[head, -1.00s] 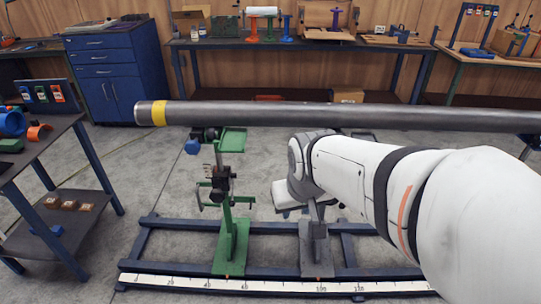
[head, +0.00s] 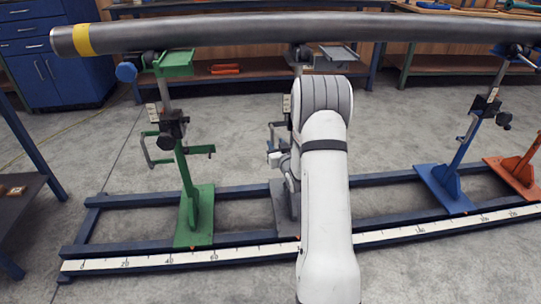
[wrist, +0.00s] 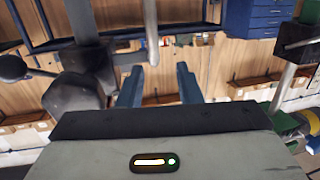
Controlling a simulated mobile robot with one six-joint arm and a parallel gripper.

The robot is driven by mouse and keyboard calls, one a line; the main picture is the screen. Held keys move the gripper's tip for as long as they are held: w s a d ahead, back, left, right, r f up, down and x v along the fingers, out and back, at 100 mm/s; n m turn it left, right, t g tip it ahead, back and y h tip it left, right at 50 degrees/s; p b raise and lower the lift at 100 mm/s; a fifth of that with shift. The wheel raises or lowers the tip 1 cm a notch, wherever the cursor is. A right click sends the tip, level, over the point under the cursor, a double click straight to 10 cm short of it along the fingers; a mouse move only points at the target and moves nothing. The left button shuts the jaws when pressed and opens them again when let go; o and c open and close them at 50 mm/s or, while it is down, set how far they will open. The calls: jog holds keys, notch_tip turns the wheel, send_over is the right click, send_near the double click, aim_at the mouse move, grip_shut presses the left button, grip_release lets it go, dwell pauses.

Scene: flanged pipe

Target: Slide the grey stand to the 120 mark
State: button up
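The grey stand (head: 284,207) stands on the blue rail frame in the head view, right of the green stand (head: 195,212). My arm covers most of its column and part of its base. The white ruler strip (head: 390,237) runs along the front rail. My arm hides the strip in front of the grey stand, so its reading cannot be told. My gripper is mostly hidden in the head view. In the wrist view my gripper (wrist: 158,76) has its two blue fingers apart. A thin grey bar (wrist: 150,30) reaches between the fingertips, with visible gaps on both sides.
A long steel pipe (head: 240,33) with a yellow band lies across the stand tops. A blue stand (head: 448,188) and an orange stand (head: 515,175) are further right. The rail between the grey and blue stands looks clear. A dark side table (head: 20,195) is at the left.

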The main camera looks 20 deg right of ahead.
aim_at(273, 141)
jog(key=shift+t, duration=0.5)
jog(key=w+f+b, duration=0.1)
jog(key=w, duration=0.1)
jog(key=w+d+f+b, duration=0.1)
jog(key=w, duration=0.2)
jog(key=w+f+b, duration=0.1)
jog(key=w, duration=0.1)
jog(key=shift+w+d+f, duration=0.15)
jog(key=shift+w+d, duration=0.15)
jog(key=shift+d, duration=0.05)
grip_shut()
